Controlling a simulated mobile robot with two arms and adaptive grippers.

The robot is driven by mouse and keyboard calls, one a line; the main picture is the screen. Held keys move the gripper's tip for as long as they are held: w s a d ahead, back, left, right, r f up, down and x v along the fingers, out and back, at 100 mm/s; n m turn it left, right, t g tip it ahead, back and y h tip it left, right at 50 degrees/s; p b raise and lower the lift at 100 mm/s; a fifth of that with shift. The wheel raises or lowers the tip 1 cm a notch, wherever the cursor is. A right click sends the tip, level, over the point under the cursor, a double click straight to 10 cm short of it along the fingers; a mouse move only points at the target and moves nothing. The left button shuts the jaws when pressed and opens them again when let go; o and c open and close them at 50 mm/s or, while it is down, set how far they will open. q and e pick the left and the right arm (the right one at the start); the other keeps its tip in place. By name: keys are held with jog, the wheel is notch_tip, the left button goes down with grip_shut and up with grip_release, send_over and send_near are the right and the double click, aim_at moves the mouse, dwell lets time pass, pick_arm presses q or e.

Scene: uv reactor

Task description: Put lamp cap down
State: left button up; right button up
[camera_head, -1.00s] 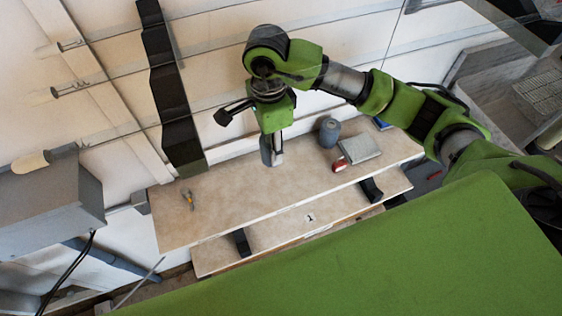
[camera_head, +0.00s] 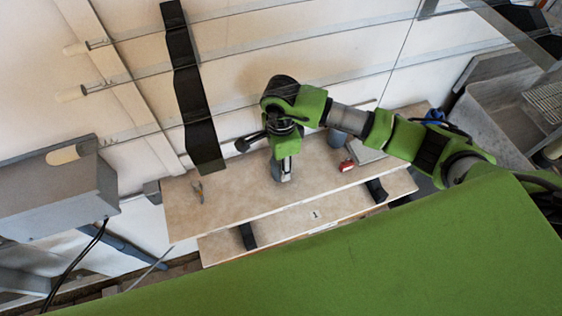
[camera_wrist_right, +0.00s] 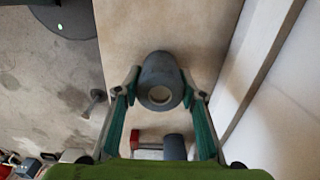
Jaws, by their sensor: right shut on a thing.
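The lamp cap (camera_wrist_right: 157,72) is a dark grey round piece with a pale opening, seen between the two fingers in the right wrist view. My right gripper (camera_wrist_right: 163,92) is shut on it. In the head view the right gripper (camera_head: 283,171) points down over the middle of the upper shelf board (camera_head: 235,205), with the grey cap (camera_head: 275,172) at its fingertips. The cap is at or just above the board; I cannot tell whether it touches. My left gripper is not in view.
A red item (camera_head: 346,165), a grey cylinder (camera_head: 336,139) and a grey box (camera_head: 368,154) are right of the gripper on the board. Pliers (camera_head: 198,190) lie at its left end. The board between pliers and gripper is clear. A wall stands behind.

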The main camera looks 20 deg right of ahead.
jog(key=o, duration=1.4)
jog(key=shift+f, duration=0.1)
jog(key=shift+c, duration=0.2)
jog(key=shift+r, duration=0.45)
notch_tip(320, 180, up, 11)
jog(key=shift+f+b, duration=0.2)
jog(key=shift+b, duration=0.8)
jog(key=shift+r, duration=0.4)
